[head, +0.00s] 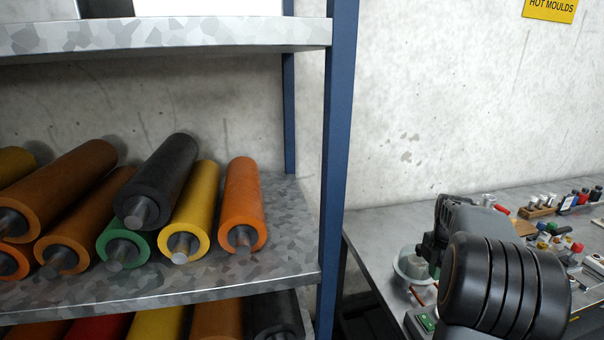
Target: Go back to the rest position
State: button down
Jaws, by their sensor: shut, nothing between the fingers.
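My gripper (432,250) shows at the lower right, in front of the metal bench (375,222). It is seen from behind and the side, partly covered by my own arm. It is shut and holds nothing that I can see. It is to the right of the shelf's blue post and apart from the rollers. Its fingertips are small and dark in this view.
A metal shelf (200,290) at left holds several rollers, including an orange one (242,200), a yellow one (195,212) and a black one (160,178) lying on top. A blue post (337,150) stands between shelf and bench. A pale bowl (408,268) and small parts lie on the bench.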

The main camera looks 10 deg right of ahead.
jog(key=s+a+r+m+t, duration=0.1)
jog(key=s+a+m, duration=0.2)
jog(key=a+m, duration=0.3)
jog(key=s+a+r+m+t, duration=0.1)
jog(key=a+m, duration=0.5)
jog(key=a, duration=0.6)
jog(key=s+a+r+m+t, duration=0.1)
jog(key=s+a+m+t, duration=0.2)
jog(key=s+a+m, duration=0.3)
jog(key=shift+a+r, duration=0.3)
jog(key=shift+a, duration=1.15)
jog(key=shift+s, duration=0.1)
